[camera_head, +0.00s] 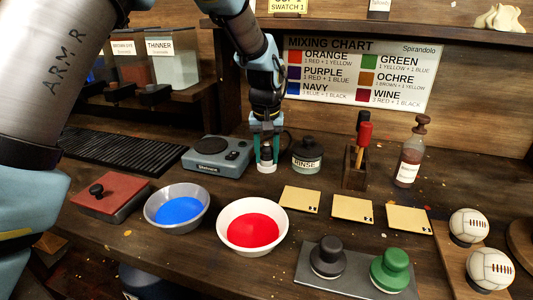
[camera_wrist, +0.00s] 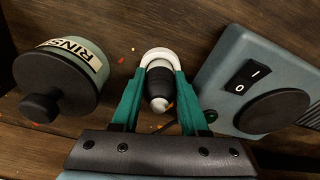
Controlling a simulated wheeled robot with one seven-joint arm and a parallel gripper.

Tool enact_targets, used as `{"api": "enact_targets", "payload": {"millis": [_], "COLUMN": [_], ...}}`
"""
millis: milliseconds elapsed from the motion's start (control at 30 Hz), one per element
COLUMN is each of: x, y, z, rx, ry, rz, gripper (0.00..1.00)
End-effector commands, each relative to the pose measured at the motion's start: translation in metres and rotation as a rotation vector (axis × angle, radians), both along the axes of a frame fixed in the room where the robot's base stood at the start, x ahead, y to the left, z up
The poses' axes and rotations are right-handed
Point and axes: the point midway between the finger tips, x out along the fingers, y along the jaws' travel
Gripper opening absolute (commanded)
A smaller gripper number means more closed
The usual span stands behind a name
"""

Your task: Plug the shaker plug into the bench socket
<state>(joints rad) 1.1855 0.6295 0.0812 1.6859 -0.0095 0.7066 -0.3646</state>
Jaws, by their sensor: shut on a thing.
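My gripper (camera_head: 266,158) points down at the bench between the shaker and the rinse jar. Its green fingers (camera_wrist: 158,90) are shut on the shaker plug (camera_wrist: 158,82), a dark ribbed body with a pale tip towards the camera. The plug also shows between the fingers in the head view (camera_head: 266,154). A white rounded rim shows at the fingertips; I cannot tell whether it belongs to the plug or the bench socket. No separate socket is clear. The shaker (camera_head: 218,156) is a grey-blue box with a dark round top, and in the wrist view its I/O switch shows (camera_wrist: 225,70).
The rinse jar (camera_head: 307,155) stands close on the right of my gripper. Blue (camera_head: 178,206) and red (camera_head: 252,226) paint bowls stand in front. A tool block (camera_head: 355,168) and a bottle (camera_head: 409,155) stand further right. Cards (camera_head: 300,199) lie before them.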

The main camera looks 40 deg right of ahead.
Motion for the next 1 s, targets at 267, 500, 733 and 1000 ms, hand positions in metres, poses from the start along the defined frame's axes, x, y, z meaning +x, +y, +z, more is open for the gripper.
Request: {"api": "enact_targets", "payload": {"millis": [267, 500, 733, 1000], "x": [-0.003, -0.003, -0.002, -0.001], "y": [0.004, 0.003, 0.002, 0.001], "z": [-0.002, 0.006, 0.008, 0.01], "rx": [0.017, 0.015, 0.011, 0.01], "ry": [0.009, 0.008, 0.006, 0.005], "rz": [0.0, 0.0, -0.001, 0.0], "gripper": [0.0, 0.0, 0.0, 0.0]}}
